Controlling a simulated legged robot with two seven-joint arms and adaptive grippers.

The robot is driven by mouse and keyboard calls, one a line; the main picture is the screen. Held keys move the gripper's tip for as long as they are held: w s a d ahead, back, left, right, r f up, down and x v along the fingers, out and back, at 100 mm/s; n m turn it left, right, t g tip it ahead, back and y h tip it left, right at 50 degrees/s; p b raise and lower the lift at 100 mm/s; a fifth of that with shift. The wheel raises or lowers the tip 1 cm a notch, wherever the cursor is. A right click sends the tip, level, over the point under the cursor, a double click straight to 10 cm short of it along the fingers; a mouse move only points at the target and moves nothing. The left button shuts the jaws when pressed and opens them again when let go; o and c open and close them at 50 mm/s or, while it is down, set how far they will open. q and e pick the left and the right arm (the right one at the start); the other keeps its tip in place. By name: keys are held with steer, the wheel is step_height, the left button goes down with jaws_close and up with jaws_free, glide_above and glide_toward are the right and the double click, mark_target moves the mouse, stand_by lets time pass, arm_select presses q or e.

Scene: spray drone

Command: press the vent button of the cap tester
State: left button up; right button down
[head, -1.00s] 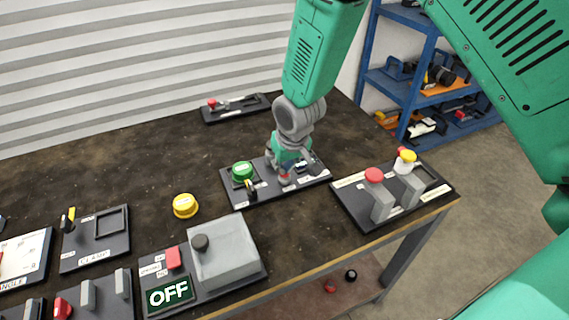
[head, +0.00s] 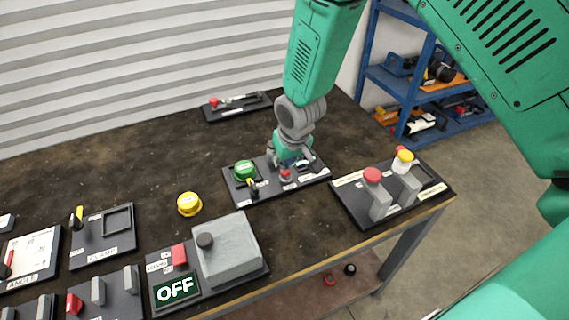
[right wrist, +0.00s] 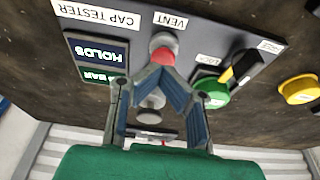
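The cap tester (head: 262,190) is a dark panel on the bench in the head view. Its red vent button (head: 286,175) shows just below my right gripper (head: 288,166). In the right wrist view the red button (right wrist: 163,53) sits under the VENT label. The fingers of my right gripper (right wrist: 163,70) slope together there, their tips meeting at the button's lower edge. I cannot tell whether they touch it. The gripper is shut and appears empty. The tester's display (right wrist: 97,50) reads HOLDS. A green cap (right wrist: 210,92) is beside the button. My left gripper is not in view.
A yellow cap (head: 189,204) lies left of the tester. A panel with red and yellow caps on grey posts (head: 378,204) stands to its right. A grey box panel with an OFF sign (head: 177,290) is in front. Dark bench shows between the panels.

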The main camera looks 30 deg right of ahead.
mark_target(290, 187)
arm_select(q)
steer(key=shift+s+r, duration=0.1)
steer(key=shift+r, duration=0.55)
arm_select(e)
steer(key=v, duration=1.1)
steer(key=shift+w, duration=0.15)
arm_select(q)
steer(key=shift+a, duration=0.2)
arm_select(e)
steer(key=shift+a+r, duration=0.1)
steer(key=shift+a, duration=0.1)
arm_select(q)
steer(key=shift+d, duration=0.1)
arm_select(e)
steer(key=shift+d, duration=0.1)
